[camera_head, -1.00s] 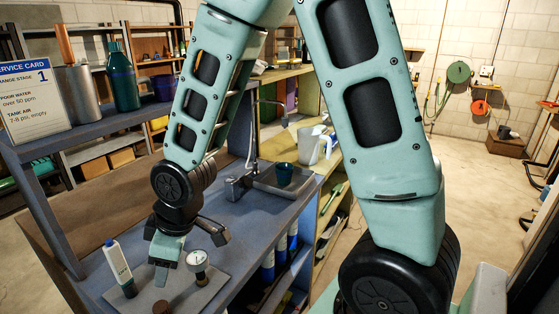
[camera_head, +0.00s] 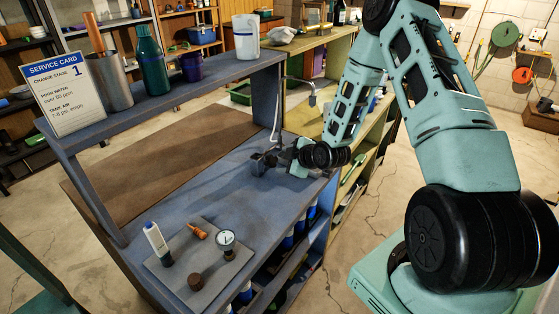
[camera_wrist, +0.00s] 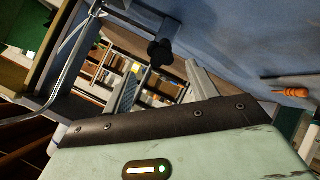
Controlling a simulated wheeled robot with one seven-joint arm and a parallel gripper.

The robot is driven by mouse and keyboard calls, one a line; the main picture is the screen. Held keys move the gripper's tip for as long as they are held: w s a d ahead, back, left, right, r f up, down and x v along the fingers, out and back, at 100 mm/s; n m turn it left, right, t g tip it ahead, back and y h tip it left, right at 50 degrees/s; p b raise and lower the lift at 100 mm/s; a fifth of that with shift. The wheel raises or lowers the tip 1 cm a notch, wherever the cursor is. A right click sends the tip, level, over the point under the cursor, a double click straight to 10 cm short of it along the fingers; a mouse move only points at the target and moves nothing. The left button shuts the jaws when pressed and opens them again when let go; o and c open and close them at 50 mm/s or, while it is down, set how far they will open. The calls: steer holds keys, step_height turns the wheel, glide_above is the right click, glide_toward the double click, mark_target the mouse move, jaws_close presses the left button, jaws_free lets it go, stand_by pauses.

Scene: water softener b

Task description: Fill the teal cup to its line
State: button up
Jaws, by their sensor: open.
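The teal cup is not visible now; the sink area where it stood is behind my arm in the head view. My gripper (camera_head: 284,158) is low over the blue counter (camera_head: 225,185), at the faucet (camera_head: 263,163). In the wrist view, my gripper (camera_wrist: 165,88) has its two fingers apart, with a dark faucet knob (camera_wrist: 160,52) appearing between and beyond them. I cannot tell whether they touch it. The thin curved faucet spout (camera_wrist: 75,55) is at the left. The cup's line and water level are hidden.
A service card (camera_head: 72,92), metal canister (camera_head: 108,82), teal bottle (camera_head: 152,60) and white jug (camera_head: 245,37) stand on the shelf. The mid-counter is clear.

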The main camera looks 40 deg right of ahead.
mark_target(273, 161)
steer(key=b+x, duration=0.1)
steer(key=x, duration=0.6)
steer(key=shift+s+a, duration=0.1)
steer(key=shift+s, duration=0.05)
steer(key=c, duration=0.6)
steer(key=shift+o, duration=0.2)
steer(key=shift+r, duration=0.1)
